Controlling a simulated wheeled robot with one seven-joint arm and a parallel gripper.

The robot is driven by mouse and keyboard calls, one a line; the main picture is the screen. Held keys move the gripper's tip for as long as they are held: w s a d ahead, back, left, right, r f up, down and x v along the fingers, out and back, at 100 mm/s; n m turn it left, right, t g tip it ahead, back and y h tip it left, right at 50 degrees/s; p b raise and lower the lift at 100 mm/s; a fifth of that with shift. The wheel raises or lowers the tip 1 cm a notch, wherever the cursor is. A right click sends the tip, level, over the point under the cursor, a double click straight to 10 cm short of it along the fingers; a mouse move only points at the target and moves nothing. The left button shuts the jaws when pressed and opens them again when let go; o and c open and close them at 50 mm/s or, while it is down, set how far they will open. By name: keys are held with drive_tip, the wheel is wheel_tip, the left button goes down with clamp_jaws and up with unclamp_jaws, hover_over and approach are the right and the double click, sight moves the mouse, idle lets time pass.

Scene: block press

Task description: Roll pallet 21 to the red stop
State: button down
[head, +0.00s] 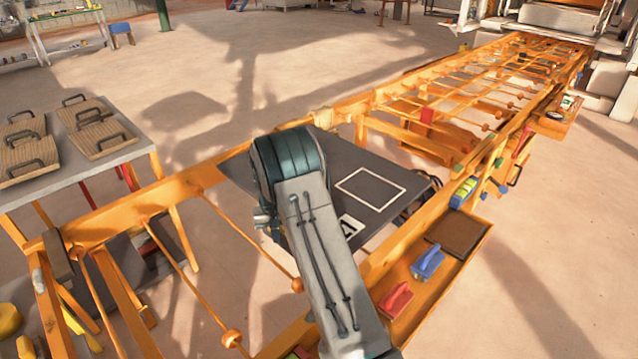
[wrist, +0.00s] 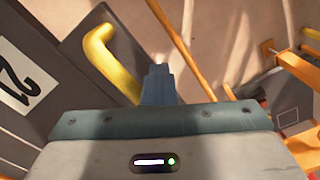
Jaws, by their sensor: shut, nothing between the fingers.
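The pallet (head: 345,165) is a dark grey plate with a white square outline, lying across the orange roller track. Its white label is partly covered by my arm in the head view; the label (wrist: 17,75) reads 21 in the wrist view. A bent yellow handle (wrist: 108,62) rises beside the plate. My gripper (wrist: 157,85) is shut and empty, with its fingers just right of the handle; I cannot tell whether they touch it. My arm hides the gripper in the head view.
The orange track (head: 470,85) runs on to the upper right, its rollers bare beyond the pallet. A side tray (head: 455,265) along the right holds red and blue handled tools. A table (head: 85,175) with wooden handled boards stands at left. Open floor lies beyond.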

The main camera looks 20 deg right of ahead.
drive_tip(key=shift+w+d+b, duration=0.1)
drive_tip(key=shift+w+d, duration=1.2)
drive_tip(key=shift+d, duration=1.9)
drive_tip(key=shift+w+d+b, duration=0.1)
drive_tip(key=shift+w+d, duration=1.2)
drive_tip(key=shift+d, duration=1.85)
drive_tip(key=shift+w+d+b, duration=0.1)
drive_tip(key=shift+w+d, duration=1.2)
drive_tip(key=shift+d, duration=1.9)
drive_tip(key=shift+a, duration=0.15)
drive_tip(key=shift+s+a, duration=0.2)
drive_tip(key=shift+a, duration=0.25)
drive_tip(key=shift+s+a, duration=0.2)
drive_tip(key=shift+a, duration=0.25)
wheel_tip(320, 180, up, 10)
drive_tip(key=p, duration=0.5)
